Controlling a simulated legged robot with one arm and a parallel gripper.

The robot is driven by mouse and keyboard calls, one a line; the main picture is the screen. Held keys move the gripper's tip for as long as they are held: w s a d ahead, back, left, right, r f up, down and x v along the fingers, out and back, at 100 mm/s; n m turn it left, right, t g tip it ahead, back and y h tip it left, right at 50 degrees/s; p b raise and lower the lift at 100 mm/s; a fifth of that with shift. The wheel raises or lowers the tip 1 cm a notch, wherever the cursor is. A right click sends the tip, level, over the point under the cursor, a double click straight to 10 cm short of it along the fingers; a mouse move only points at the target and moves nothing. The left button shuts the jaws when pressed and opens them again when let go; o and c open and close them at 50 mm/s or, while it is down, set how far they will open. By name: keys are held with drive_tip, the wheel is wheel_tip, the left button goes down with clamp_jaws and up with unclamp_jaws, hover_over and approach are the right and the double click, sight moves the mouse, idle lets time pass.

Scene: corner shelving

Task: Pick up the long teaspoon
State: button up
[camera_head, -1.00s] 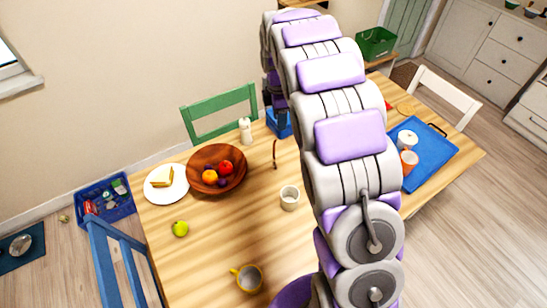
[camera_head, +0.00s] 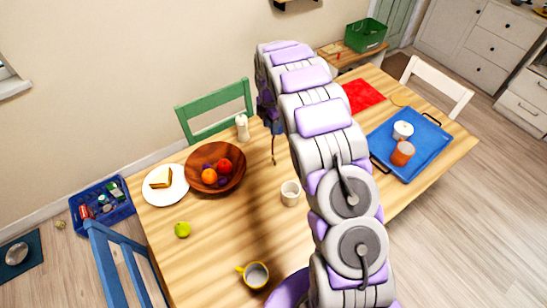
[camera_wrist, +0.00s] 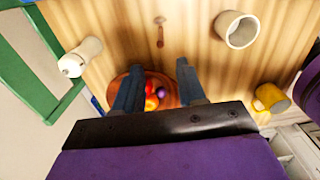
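The long teaspoon (camera_head: 274,151) is a thin, dark brown shape on the wooden table (camera_head: 215,255), between the wooden bowl and a white cup. In the wrist view the teaspoon (camera_wrist: 160,32) lies beyond the fingertips, roughly in line with the gap between them. My gripper (camera_wrist: 158,66) is open, its two dark fingers apart with nothing between them. In the head view my gripper (camera_head: 270,118) is above the table near the far end of the teaspoon, and its fingers are hard to make out.
A wooden fruit bowl (camera_head: 232,183) and white bottle (camera_head: 242,128) stand left of the teaspoon. A white cup (camera_head: 290,193) is nearer me, and a yellow mug (camera_head: 254,275) sits at the front. A blue tray (camera_head: 430,155) and red cloth (camera_head: 363,96) lie right. A green chair (camera_head: 214,105) borders the table.

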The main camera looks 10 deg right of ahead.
sight(273, 140)
drive_tip(key=f, duration=0.3)
drive_tip(key=f+b, duration=0.1)
drive_tip(key=f, duration=0.2)
drive_tip(key=d+f, duration=0.1)
drive_tip(key=f, duration=0.2)
drive_tip(key=shift+w+f, duration=0.1)
drive_tip(key=shift+f, duration=0.15)
drive_tip(key=shift+a+r, duration=0.1)
clamp_jaws()
